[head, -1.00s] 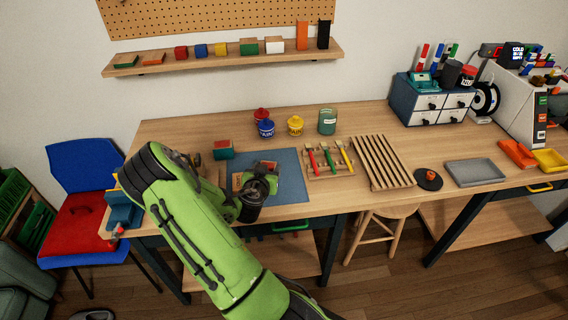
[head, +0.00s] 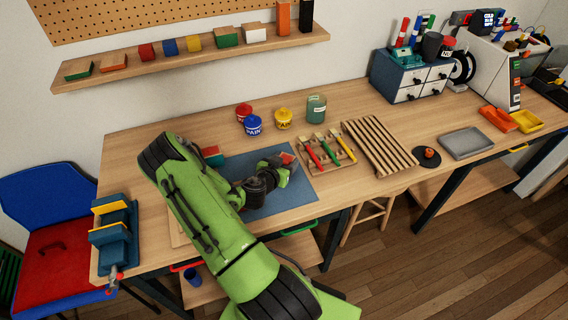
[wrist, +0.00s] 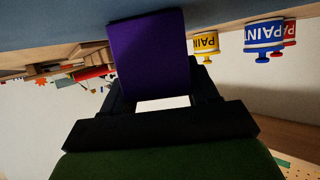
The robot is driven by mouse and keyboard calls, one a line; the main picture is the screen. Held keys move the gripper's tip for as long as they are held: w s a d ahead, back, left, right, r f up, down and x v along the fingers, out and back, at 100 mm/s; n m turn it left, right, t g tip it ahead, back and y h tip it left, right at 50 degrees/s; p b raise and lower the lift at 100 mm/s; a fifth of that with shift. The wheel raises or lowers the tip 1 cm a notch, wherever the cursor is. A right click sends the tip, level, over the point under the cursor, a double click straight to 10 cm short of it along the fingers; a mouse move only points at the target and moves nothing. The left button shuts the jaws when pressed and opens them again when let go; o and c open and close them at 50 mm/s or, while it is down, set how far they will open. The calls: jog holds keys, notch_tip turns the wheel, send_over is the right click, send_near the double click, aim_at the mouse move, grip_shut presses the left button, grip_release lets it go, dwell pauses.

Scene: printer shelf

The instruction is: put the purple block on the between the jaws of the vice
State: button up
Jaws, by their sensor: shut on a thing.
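The purple block (wrist: 152,55) fills the upper middle of the wrist view, between the two dark fingers of my gripper (wrist: 158,88). My gripper is shut on it. In the head view my gripper (head: 282,166) is over the right part of the blue mat; the purple block cannot be clearly made out there, and a small reddish patch shows at the fingertips. The blue vice (head: 112,238) stands at the left end of the workbench, with tan faces on its jaws. A gap shows between the jaws, with nothing seen in it. My gripper is well to its right.
The blue mat (head: 297,190) lies under my arm on the workbench (head: 150,150). Behind it stand paint pots (head: 253,125) and a green jar (head: 316,107). A red-and-green block (head: 212,155) sits beside my arm. Brushes on a rack (head: 322,152) and a slatted rack (head: 378,146) are to the right.

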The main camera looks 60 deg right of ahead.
jog(key=shift+f, duration=0.15)
jog(key=o, duration=1.1)
jog(key=shift+r, duration=0.3)
jog(key=v, duration=1)
jog(key=shift+a+p, duration=0.2)
jog(key=shift+p, duration=0.1)
jog(key=p+v, duration=0.1)
jog(key=p, duration=0.2)
jog(key=shift+a+r, duration=0.1)
jog(key=shift+a, duration=0.25)
